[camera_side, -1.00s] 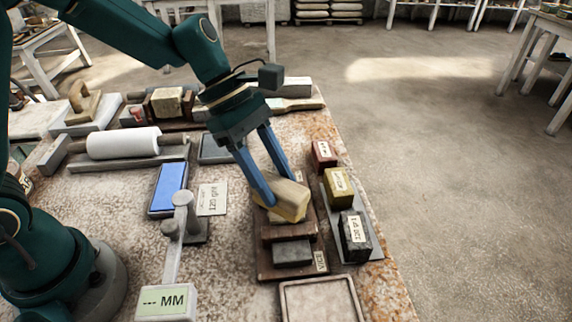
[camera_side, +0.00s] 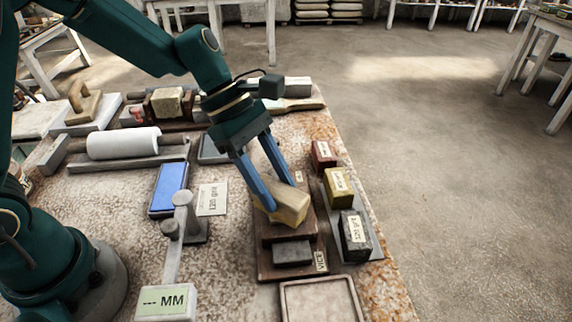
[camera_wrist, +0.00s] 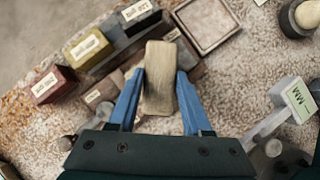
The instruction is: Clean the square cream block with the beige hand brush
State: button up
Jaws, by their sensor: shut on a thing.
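My gripper (camera_side: 277,197) is shut on the beige hand brush (camera_side: 289,208), with one blue finger on each side of it. The wrist view also shows the brush (camera_wrist: 159,88) between the fingertips. The brush is low over the dark brown vice (camera_side: 268,270), tilted in the side view. It hides what lies under it, so I cannot tell whether it touches a block there. A squarish cream block (camera_side: 167,101) sits between dark pieces at the back left of the table, away from my gripper.
Red (camera_side: 323,155), yellow (camera_side: 338,187) and black (camera_side: 354,236) labelled blocks stand just right of the vice, near the table edge. An empty shallow tray (camera_side: 284,295) lies in front. A gauge marked MM (camera_side: 165,302) and a blue slab (camera_side: 169,188) are on the left.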

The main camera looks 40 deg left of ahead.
jog(key=shift+f, duration=0.1)
jog(key=shift+s+a, duration=0.1)
jog(key=shift+a, duration=1)
jog(key=shift+d, duration=0.1)
jog(key=shift+w+d, duration=0.2)
jog(key=shift+d, duration=1.95)
jog(key=shift+s+a, duration=0.2)
jog(key=shift+a, duration=2.05)
